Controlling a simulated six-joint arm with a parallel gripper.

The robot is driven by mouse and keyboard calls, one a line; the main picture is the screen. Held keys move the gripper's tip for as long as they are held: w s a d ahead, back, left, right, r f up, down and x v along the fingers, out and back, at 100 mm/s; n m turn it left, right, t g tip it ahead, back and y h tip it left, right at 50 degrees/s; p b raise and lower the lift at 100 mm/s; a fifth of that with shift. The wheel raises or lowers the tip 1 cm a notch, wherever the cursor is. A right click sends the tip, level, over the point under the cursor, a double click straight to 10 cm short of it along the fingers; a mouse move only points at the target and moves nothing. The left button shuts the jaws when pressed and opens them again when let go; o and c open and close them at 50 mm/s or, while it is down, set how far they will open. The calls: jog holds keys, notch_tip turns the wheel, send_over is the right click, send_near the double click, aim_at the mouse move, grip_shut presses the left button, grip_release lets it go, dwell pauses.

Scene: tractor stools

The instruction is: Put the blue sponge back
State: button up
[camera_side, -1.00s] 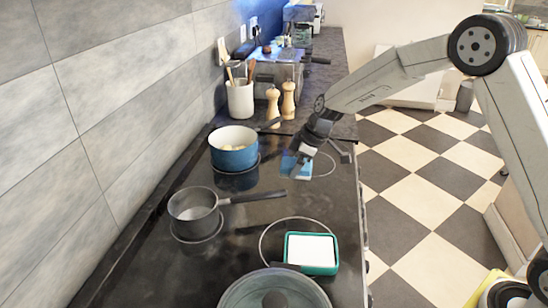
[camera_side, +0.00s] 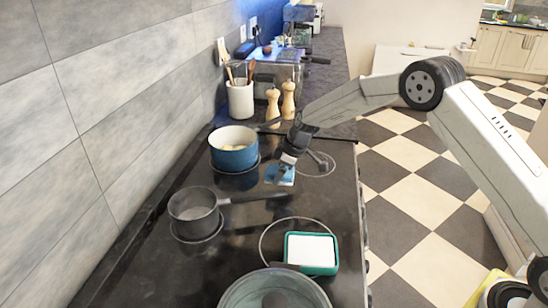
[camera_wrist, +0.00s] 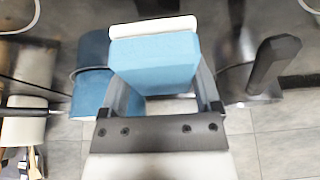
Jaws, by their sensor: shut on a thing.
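My gripper (camera_side: 284,168) is shut on the blue sponge (camera_side: 279,176), low over the black hob between the blue pot and the grey saucepan's handle. In the wrist view the blue sponge (camera_wrist: 155,66), with a white layer along its far edge, sits between the two fingers of my gripper (camera_wrist: 157,80). The side view does not show clearly whether its underside touches the hob. A teal tray (camera_side: 289,262) with a white top inside stands on the hob nearer the camera.
The blue pot (camera_side: 234,158) stands left of my gripper; it also shows in the wrist view (camera_wrist: 92,88). The grey saucepan (camera_side: 194,214) stands nearer, its handle pointing right. A large pot (camera_side: 240,290) is at the front. Pepper mills (camera_side: 288,101) and a utensil crock (camera_side: 240,100) stand behind.

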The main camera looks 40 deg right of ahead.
jog(key=shift+w+f, duration=0.25)
jog(key=shift+f, duration=1.6)
jog(key=shift+f, duration=0.1)
jog(key=o, duration=1)
jog(key=v, duration=1.2)
